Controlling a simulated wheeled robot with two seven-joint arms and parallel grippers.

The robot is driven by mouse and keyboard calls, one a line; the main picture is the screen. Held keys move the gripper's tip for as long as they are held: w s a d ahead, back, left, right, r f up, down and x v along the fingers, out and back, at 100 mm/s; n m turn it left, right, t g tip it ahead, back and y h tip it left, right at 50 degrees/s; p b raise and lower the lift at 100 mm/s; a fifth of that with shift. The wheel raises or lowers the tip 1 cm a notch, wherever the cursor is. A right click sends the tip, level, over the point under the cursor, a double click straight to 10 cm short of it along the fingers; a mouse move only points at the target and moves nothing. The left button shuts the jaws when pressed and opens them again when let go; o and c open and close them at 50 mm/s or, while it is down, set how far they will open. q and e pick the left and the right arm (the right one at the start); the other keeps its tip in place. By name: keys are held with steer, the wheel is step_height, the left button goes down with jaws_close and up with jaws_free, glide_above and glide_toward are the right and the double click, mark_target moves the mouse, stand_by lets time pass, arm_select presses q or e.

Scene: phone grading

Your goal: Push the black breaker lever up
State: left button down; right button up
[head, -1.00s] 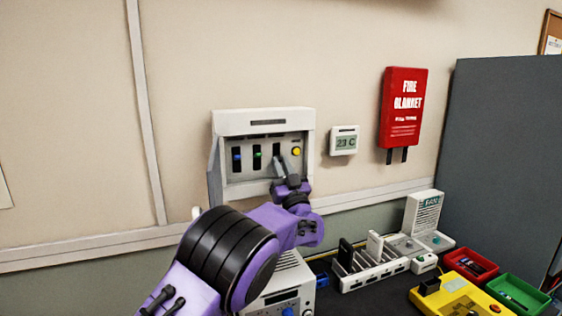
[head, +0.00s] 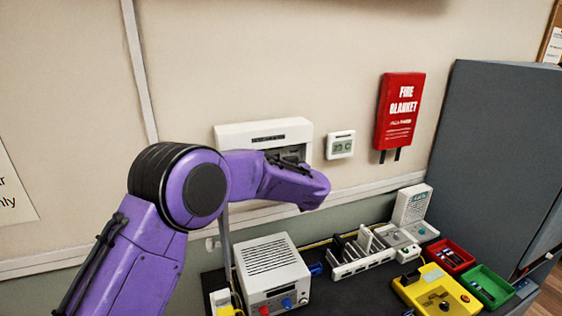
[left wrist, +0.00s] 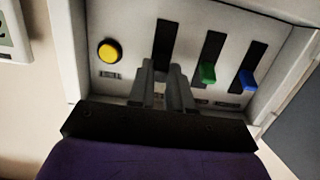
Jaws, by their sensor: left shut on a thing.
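The white breaker panel (head: 264,131) is on the wall in the head view, mostly hidden behind my left arm. In the left wrist view the panel (left wrist: 130,20) appears turned over, with a yellow button (left wrist: 110,51), a green lever (left wrist: 208,73) and a blue lever (left wrist: 248,80). My left gripper (left wrist: 163,75) is at the lower end, in that picture, of the dark slot between the yellow button and green lever. It is shut on the black breaker lever, which its fingers largely hide. My right gripper is out of view.
A thermostat (head: 340,145) and a red fire blanket case (head: 400,110) hang right of the panel. Below, the dark bench holds a white power supply (head: 270,262), a white rack (head: 362,262), a yellow device (head: 437,290), and red (head: 450,256) and green (head: 489,287) trays.

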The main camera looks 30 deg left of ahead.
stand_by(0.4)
arm_select(q)
steer(key=c, duration=1)
jaws_free()
steer(key=shift+c, duration=0.2)
steer(key=b+v, duration=0.4)
steer(key=v, duration=0.6)
steer(key=shift+r, duration=0.3)
steer(key=shift+d, duration=0.15)
steer(key=shift+s+d, duration=0.1)
